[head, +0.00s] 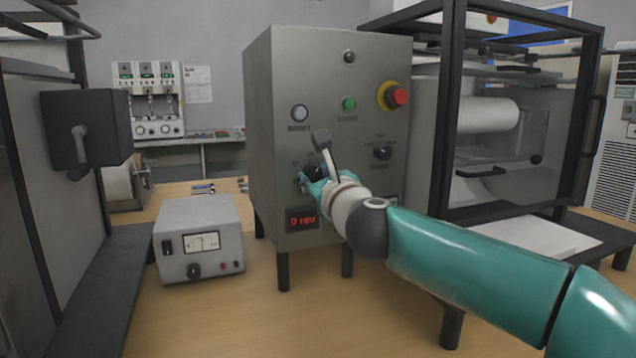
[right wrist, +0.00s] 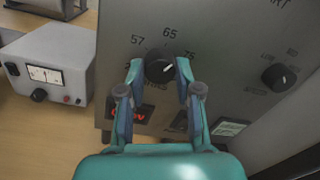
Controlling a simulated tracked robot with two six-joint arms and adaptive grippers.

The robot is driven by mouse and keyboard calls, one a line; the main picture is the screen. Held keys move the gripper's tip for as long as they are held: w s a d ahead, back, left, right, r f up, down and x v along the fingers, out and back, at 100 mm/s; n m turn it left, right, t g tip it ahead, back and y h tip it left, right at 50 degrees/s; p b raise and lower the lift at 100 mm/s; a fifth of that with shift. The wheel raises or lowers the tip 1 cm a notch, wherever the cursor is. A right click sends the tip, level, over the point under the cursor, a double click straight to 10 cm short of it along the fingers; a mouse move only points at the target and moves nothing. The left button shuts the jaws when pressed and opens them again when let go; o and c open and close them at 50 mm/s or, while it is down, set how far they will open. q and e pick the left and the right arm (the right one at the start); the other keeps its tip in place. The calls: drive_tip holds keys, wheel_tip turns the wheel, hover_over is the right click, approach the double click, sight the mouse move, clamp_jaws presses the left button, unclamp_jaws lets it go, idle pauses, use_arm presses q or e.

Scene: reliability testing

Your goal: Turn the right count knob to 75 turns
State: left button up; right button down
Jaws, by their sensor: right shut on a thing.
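The turns knob (right wrist: 160,68) is a black round dial with a white pointer line, on the grey front of the control box (head: 265,130). Printed numbers 57, 65 and 75 stand around it in the right wrist view. Its pointer slants up to the right, on the side toward the 75. My right gripper (right wrist: 160,66) has one finger on each side of the knob and is shut on it. In the head view my right gripper (head: 314,172) largely hides this knob. My left gripper is not in view.
A second black knob (head: 382,152) sits to the right on the panel. Above are a white button (head: 299,113), a green button (head: 349,103) and a red emergency button (head: 397,96). A red display (head: 302,220) reads 0 rev. A meter box (head: 200,240) stands left; a black-framed machine stands right.

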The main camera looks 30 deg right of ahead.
drive_tip(key=m, duration=0.4)
drive_tip(key=m+b, duration=0.1)
drive_tip(key=m, duration=0.1)
drive_tip(key=shift+w+a+f, duration=0.1)
drive_tip(key=shift+a+f, duration=0.05)
drive_tip(key=shift+f, duration=0.2)
drive_tip(key=shift+m, duration=0.3)
drive_tip(key=c, duration=0.8)
unclamp_jaws()
drive_tip(key=shift+r, duration=0.2)
